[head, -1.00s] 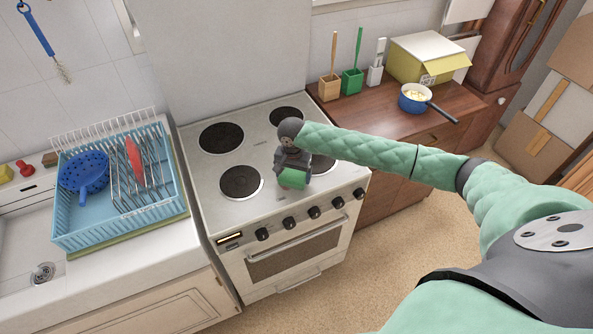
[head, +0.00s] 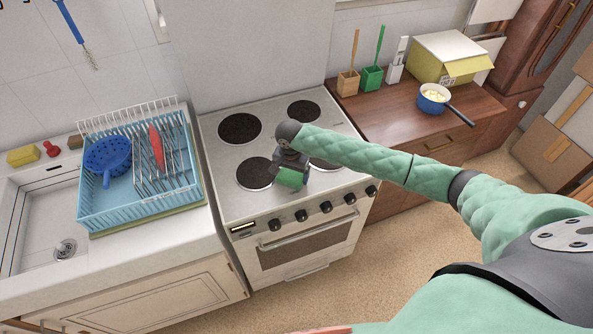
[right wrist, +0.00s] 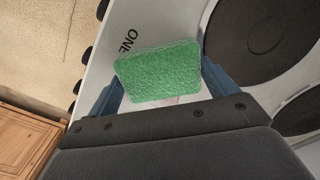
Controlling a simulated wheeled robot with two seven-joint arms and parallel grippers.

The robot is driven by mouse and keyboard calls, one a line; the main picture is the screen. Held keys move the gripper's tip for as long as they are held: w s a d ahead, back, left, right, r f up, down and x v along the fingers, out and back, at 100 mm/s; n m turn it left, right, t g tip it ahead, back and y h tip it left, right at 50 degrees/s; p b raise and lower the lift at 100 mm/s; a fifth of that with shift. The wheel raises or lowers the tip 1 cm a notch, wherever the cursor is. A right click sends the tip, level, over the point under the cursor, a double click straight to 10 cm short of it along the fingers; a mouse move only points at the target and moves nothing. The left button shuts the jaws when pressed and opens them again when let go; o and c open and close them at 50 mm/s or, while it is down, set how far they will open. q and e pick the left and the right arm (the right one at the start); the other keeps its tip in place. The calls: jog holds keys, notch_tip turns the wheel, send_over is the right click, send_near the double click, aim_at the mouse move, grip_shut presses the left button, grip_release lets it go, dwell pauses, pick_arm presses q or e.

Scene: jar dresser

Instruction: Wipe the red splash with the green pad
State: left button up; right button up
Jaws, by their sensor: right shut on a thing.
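My right gripper (head: 291,170) is shut on the green pad (head: 291,178) over the front part of the stove top, between the two front burners. In the right wrist view the green pad (right wrist: 158,71) sits between the two blue-grey fingers of the right gripper (right wrist: 160,85). I cannot tell whether the pad touches the stove top. A faint pinkish patch (right wrist: 182,100) shows beside the pad's near edge; I cannot tell if it is the red splash. No clear red splash shows elsewhere on the stove. My left gripper is not in view.
The white stove (head: 225,200) has dark burners and front knobs. A blue dish rack (head: 125,213) with a blue colander (head: 108,156) stands at left by the sink (head: 40,235). At right, a wooden counter (head: 400,124) bears a blue pot (head: 432,100) and a yellow box (head: 440,62).

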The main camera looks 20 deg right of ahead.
jog(key=shift+a, duration=0.2)
jog(key=shift+w+r, duration=0.1)
jog(key=shift+w, duration=0.65)
jog(key=shift+c, duration=0.2)
jog(key=shift+w+d+r, duration=0.1)
jog(key=shift+w+r, duration=0.15)
jog(key=shift+w, duration=0.3)
jog(key=c, duration=0.3)
jog(key=shift+w+d, duration=0.15)
jog(key=shift+w+d+f, duration=0.15)
jog(key=shift+d, duration=0.8)
jog(key=shift+d+f, duration=0.15)
jog(key=shift+d, duration=2.35)
jog(key=shift+c, duration=0.2)
jog(key=shift+d, duration=0.25)
